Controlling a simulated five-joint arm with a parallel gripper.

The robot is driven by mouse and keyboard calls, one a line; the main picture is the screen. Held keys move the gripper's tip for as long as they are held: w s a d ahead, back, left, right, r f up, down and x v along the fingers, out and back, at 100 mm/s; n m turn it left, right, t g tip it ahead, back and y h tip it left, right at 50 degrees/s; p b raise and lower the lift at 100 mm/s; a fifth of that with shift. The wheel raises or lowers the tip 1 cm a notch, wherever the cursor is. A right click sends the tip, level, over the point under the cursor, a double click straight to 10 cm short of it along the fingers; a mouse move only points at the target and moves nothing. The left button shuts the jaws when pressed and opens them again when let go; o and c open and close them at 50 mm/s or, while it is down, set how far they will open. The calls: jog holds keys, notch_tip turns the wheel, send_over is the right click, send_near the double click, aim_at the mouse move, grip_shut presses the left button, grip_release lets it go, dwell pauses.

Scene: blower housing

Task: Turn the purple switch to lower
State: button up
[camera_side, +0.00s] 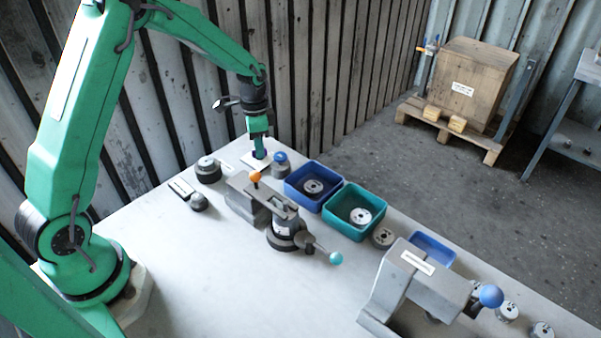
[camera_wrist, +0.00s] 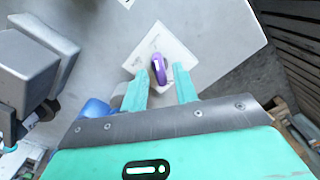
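The purple switch (camera_wrist: 160,62) shows in the wrist view as an elongated knob on a white square plate (camera_wrist: 178,45). The plate also shows in the side view (camera_side: 250,161) at the far end of the grey table. My gripper (camera_wrist: 161,75) has its two teal fingers apart, one on each side of the switch. Gaps show between the fingers and the knob, and I cannot tell whether either finger touches it. In the side view my gripper (camera_side: 260,153) points down over the plate and largely hides the switch.
A blue-topped knob (camera_side: 280,158) stands close to the right of the plate. A dark round part (camera_side: 207,170) lies to its left. Blue (camera_side: 299,195) and teal (camera_side: 344,229) bins, an orange-knobbed fixture (camera_side: 237,192) and a grey press (camera_side: 425,265) stand nearer. The table's front left is clear.

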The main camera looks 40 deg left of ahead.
jog(key=shift+r, duration=2.4)
jog(key=shift+s+d+r, duration=0.1)
jog(key=shift+s+r, duration=0.05)
jog(key=shift+r, duration=0.3)
jog(key=s+d+r+n+t, duration=0.3)
jog(key=s+d+r, duration=0.1)
jog(key=s+r, duration=0.75)
jog(key=s+d+r+n+t, duration=0.1)
jog(key=s+r+n, duration=0.1)
jog(key=s, duration=0.4)
jog(key=s+d+r+n+t, duration=0.1)
jog(key=s+d+r+n, duration=0.1)
jog(key=s, duration=0.5)
jog(key=shift+s+d+r+t, duration=0.15)
jog(key=shift+r+t, duration=0.15)
jog(key=shift+r, duration=0.1)
